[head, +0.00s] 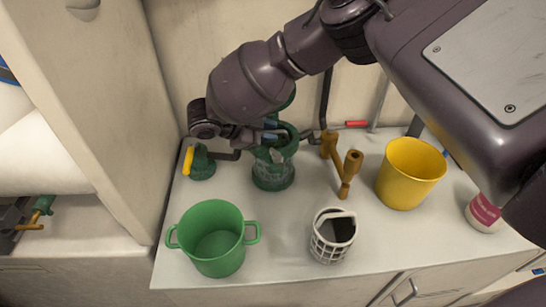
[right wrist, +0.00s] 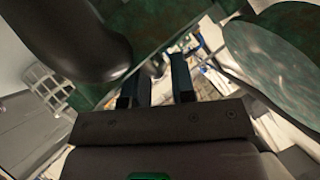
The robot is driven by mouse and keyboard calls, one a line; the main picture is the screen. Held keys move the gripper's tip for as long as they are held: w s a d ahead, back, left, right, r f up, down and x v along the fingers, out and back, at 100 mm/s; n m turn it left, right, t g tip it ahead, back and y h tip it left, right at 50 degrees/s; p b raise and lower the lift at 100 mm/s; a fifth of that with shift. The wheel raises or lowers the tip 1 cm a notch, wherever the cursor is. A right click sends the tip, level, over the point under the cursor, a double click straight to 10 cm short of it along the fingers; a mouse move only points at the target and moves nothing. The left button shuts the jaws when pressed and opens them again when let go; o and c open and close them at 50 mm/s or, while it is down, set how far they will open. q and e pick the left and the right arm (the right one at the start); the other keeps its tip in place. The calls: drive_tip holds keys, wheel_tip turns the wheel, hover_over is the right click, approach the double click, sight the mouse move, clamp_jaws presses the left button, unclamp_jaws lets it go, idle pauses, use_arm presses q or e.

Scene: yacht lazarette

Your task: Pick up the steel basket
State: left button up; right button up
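The steel basket (head: 333,236) looks like a pale, slotted round container with a dark inside. It stands near the front of the counter, right of the green pot. A pale slatted shape at the left of the right wrist view (right wrist: 45,88) looks like the same basket. My right gripper (head: 270,135) is over the back of the counter, at the top of a green glass-sided fitting, behind and left of the basket and apart from it. Its two fingers (right wrist: 157,82) stand apart in the right wrist view, with green surfaces close around them. My left gripper is not in view.
A green two-handled pot (head: 213,238) stands left of the basket. The green fitting (head: 273,172), a brass-coloured pipe piece (head: 345,165) and a yellow bucket (head: 409,173) stand behind. A white-and-pink container (head: 483,213) is at right. Bare counter surrounds the basket.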

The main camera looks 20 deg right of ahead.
clamp_jaws()
drive_tip(key=shift+r, duration=0.1)
